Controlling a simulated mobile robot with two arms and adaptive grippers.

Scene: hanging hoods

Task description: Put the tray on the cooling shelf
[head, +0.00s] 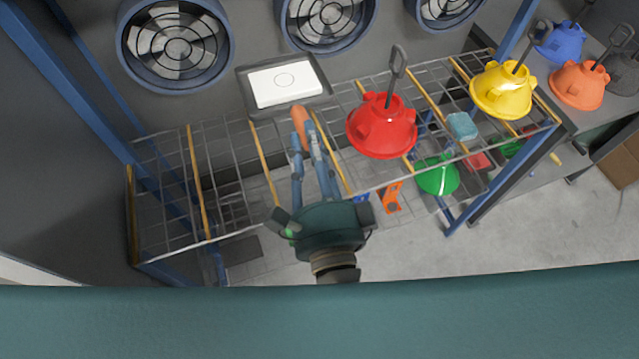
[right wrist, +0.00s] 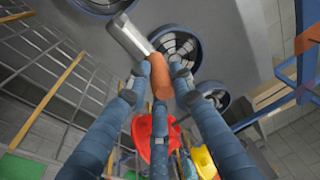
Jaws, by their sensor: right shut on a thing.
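The tray (head: 315,101) is a dark, shallow rectangle with a white plate-like panel in it, at the back edge of the shelf in the head view. Its orange handle (head: 298,115) points towards me. My right gripper (head: 306,143) is shut on this handle; in the right wrist view the orange handle (right wrist: 160,85) lies between the fingers, with the tray's grey edge (right wrist: 128,38) beyond. The wire shelf (head: 228,180) with yellow crossbars lies below the gripper. I cannot tell whether the tray touches it. My left gripper is out of view.
A red hood (head: 382,130) with a hook stands on the shelf right of my gripper, and a yellow hood (head: 502,92) is at the right end. Orange (head: 578,85) and blue (head: 560,43) hoods lie beyond. Round fans (head: 176,46) line the back wall. The shelf's left part is clear.

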